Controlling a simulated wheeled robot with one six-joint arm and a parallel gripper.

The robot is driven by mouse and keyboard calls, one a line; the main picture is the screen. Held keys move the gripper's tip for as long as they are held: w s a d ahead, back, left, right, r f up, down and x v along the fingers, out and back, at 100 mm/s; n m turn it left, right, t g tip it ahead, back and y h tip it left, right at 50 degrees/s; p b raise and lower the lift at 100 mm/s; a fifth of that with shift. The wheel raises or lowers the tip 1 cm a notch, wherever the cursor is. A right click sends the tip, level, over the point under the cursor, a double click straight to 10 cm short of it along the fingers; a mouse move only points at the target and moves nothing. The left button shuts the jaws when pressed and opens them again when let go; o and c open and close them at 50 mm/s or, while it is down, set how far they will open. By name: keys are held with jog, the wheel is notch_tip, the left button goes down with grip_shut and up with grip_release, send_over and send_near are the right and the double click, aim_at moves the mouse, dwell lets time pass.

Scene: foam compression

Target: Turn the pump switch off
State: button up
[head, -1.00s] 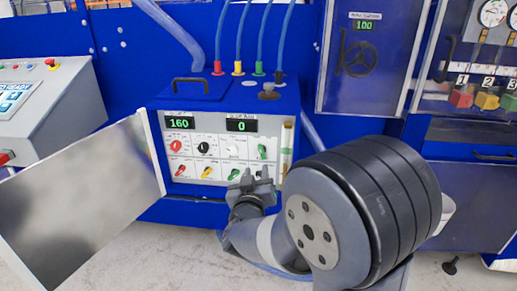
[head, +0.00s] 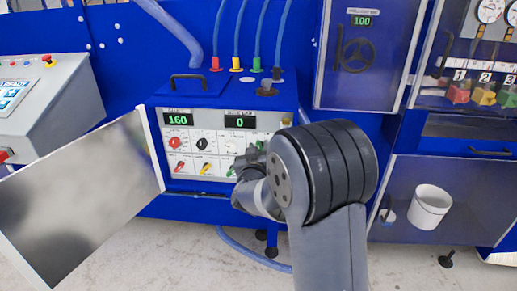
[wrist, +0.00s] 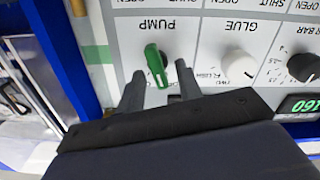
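The pump switch is a green knob (wrist: 156,64) with the label PUMP beside it. The wrist view shows the panel upside down. The knob's grip lies slightly slanted. My gripper (wrist: 160,68) is open, with one finger on each side of the green knob in the picture. I cannot tell whether either finger touches it.
A white GLUE knob (wrist: 238,66) sits beside the pump switch, with a black knob (wrist: 304,67) beyond. The blue control box (head: 210,96) has displays reading 160 and 0. Its open metal door (head: 85,200) stands out at left. A white bucket (head: 430,207) is in the right-hand cabinet.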

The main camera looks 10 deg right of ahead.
jog(key=shift+c, duration=0.4)
grip_shut()
jog(key=shift+a+f+n+p, duration=0.15)
jog(key=shift+n+p, duration=0.55)
jog(key=shift+n, duration=0.7)
jog(key=shift+o, duration=0.4)
grip_release()
